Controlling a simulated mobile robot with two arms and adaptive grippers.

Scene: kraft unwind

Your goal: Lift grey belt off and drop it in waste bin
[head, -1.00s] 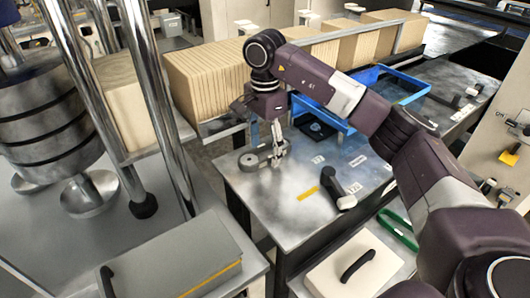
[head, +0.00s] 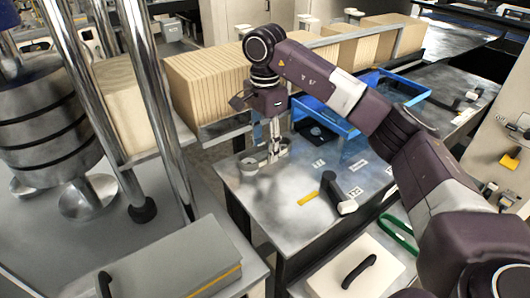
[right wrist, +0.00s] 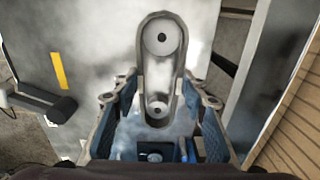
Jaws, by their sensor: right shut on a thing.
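The grey belt (right wrist: 143,75) is a long loop around a large pulley (right wrist: 162,40) and a small pulley (right wrist: 158,108) in the right wrist view. In the head view the belt (head: 250,163) shows small at the left corner of the metal table. My right gripper (head: 279,147) points down at the belt's near end. I cannot tell whether the belt is clear of the pulleys. My left gripper is not in view.
A green-rimmed item (head: 394,238) is at the right.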

